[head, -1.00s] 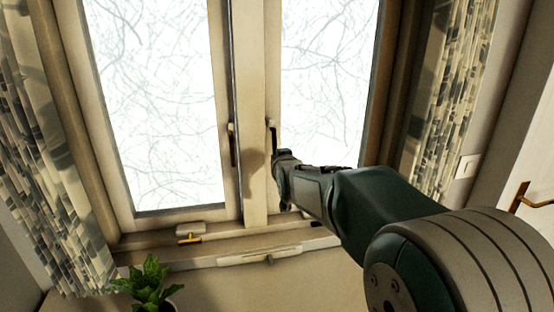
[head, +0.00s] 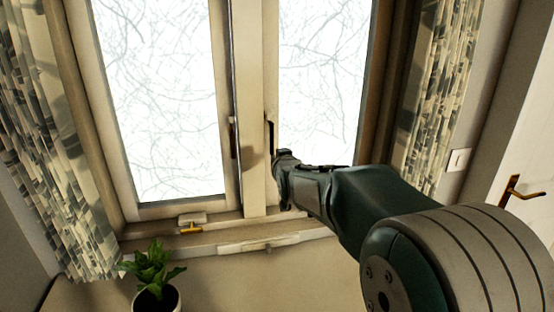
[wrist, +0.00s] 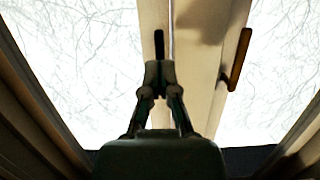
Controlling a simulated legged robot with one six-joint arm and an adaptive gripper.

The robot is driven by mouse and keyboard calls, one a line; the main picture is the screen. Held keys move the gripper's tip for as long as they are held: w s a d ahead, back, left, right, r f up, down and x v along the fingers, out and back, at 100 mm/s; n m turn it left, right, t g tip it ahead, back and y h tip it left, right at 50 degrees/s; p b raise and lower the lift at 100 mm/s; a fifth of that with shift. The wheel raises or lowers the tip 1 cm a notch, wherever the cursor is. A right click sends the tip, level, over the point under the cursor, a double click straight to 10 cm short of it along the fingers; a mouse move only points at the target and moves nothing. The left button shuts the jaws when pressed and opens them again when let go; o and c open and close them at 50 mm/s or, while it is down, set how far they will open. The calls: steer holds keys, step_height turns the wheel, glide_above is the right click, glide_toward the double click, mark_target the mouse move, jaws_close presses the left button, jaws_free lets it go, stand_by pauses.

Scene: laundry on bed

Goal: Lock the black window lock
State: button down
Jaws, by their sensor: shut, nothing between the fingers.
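The black window lock (head: 271,134) is a thin handle on the right window's frame, beside the central post. It looks roughly upright in the head view. My gripper (head: 281,156) is at its lower end, with the fingers together. In the wrist view, the black lock (wrist: 158,44) extends from just beyond the tips of my shut gripper (wrist: 159,68). I cannot tell whether they touch. The lock's lower end is hidden behind the fingers.
A brown handle (head: 233,138) is on the left window, also seen in the wrist view (wrist: 239,58). A brass latch (head: 191,229) is on the lower frame. A potted plant (head: 154,274) stands below. Curtains (head: 55,165) flank the window; a door handle (head: 516,192) is at right.

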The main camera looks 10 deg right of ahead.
steer(key=f+v, duration=0.2)
steer(key=v, duration=0.7)
steer(key=shift+s, duration=0.55)
steer(key=s+f+g, duration=0.4)
steer(key=s+g, duration=0.1)
steer(key=s, duration=0.9)
steer(key=s+f+g, duration=0.4)
steer(key=s, duration=1)
steer(key=shift+s+g, duration=0.35)
steer(key=shift+g, duration=0.05)
